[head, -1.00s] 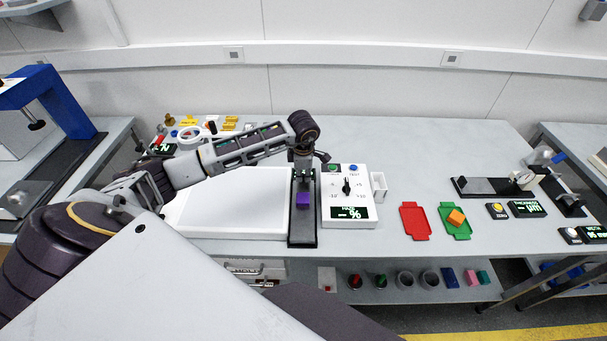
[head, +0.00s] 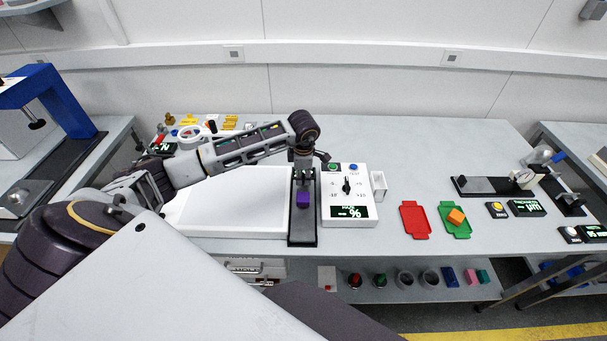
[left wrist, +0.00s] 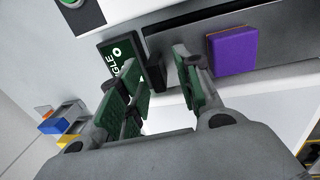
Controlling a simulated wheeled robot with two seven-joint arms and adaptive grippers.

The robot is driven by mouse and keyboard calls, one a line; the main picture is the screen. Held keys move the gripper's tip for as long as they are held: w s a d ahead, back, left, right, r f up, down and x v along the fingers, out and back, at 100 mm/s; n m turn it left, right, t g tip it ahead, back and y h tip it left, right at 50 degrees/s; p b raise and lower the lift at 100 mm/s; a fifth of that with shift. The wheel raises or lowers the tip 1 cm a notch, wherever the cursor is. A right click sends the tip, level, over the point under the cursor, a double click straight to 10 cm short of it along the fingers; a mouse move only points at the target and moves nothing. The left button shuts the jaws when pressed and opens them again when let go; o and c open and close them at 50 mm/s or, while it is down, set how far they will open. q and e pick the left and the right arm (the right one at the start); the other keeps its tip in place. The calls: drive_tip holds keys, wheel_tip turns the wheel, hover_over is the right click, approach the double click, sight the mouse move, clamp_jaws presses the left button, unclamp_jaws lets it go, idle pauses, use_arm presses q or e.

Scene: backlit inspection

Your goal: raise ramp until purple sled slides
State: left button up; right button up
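The purple sled (head: 303,200) sits on the dark, narrow ramp (head: 302,235), which looks flat on the table. In the left wrist view the sled (left wrist: 233,50) is right of the fingers and apart from them, on the ramp's grey strip (left wrist: 210,18). My left gripper (head: 304,178) is over the far part of the ramp, behind the sled. In the left wrist view its green-padded fingers (left wrist: 160,82) stand apart, with a dark upright part (left wrist: 152,66) and an angle display (left wrist: 122,56) beyond them. I cannot tell whether they touch that part. My right gripper is out of view.
A white control box (head: 335,190) with a dial and a percent display stands right of the ramp. A white tray (head: 235,229) lies left of it. Red (head: 415,222) and green (head: 447,212) trays lie further right.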

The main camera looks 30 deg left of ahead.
use_arm(q)
drive_tip(key=shift+r, duration=0.65)
wheel_tip(320, 180, up, 11)
drive_tip(key=s, duration=0.1)
drive_tip(key=shift+s+d+f, duration=0.2)
drive_tip(key=shift+s+d, duration=0.1)
drive_tip(key=shift+d, duration=0.15)
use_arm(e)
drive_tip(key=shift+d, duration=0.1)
use_arm(q)
drive_tip(key=shift+o, duration=0.2)
